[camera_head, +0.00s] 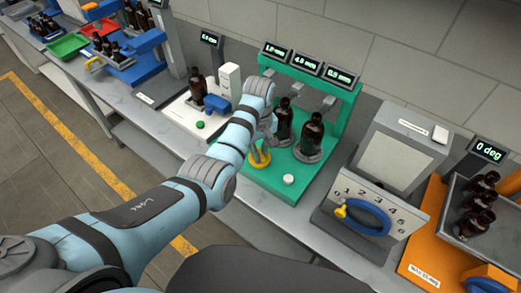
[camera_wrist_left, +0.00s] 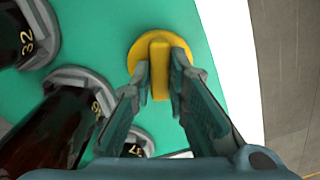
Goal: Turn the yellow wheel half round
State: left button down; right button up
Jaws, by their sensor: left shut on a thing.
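The yellow wheel (camera_head: 260,158) is at the front left of the green station (camera_head: 280,185). In the left wrist view, the wheel (camera_wrist_left: 160,47) is a round yellow disc with a raised bar across its middle. My left gripper (camera_head: 264,146) reaches down over the wheel and hides part of it. In the left wrist view its two fingers (camera_wrist_left: 161,72) are shut on the raised bar, one on each side. My right gripper is not in view.
Dark bottles (camera_head: 312,133) stand in grey holders on the green station, close beside the wheel. Three small displays (camera_head: 307,64) top its frame. A white button (camera_head: 289,179) is to the right. A dial panel with a blue ring (camera_head: 367,217) stands farther right.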

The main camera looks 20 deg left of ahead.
pick_arm(q)
jog(key=n, duration=0.5)
dwell(0.5)
jog(key=c, duration=1.6)
grip_release()
jog(key=shift+o, duration=0.2)
notch_tip(320, 180, up, 8)
jog(key=shift+s+f, duration=0.1)
jog(key=shift+f, duration=0.05)
jog(key=shift+f, duration=0.1)
